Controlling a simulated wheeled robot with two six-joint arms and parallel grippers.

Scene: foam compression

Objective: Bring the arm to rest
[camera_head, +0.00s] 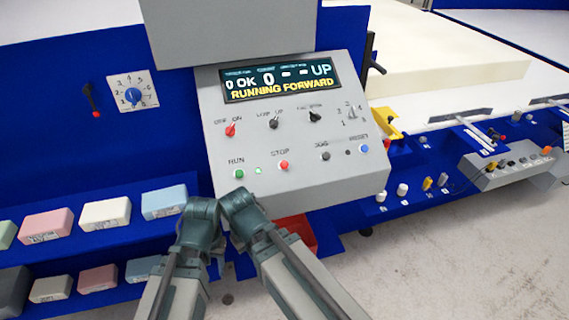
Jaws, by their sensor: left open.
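My left gripper (222,212) is at the lower middle, in front of the grey control console (290,135). It shows as dark teal joints on pale grey links with black edges, and its fingertips are hard to make out. It is open, and I see nothing held in it. It overlaps the lower left corner of the console in the picture; I cannot tell whether it touches. My right gripper cannot be made out.
The console display (279,81) reads RUNNING FORWARD. A green RUN button (239,174) and red STOP button (284,165) sit low. Foam blocks (106,213) line blue shelves at left. A red bin (297,232) is below the console. Grey floor (470,255) is clear at lower right.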

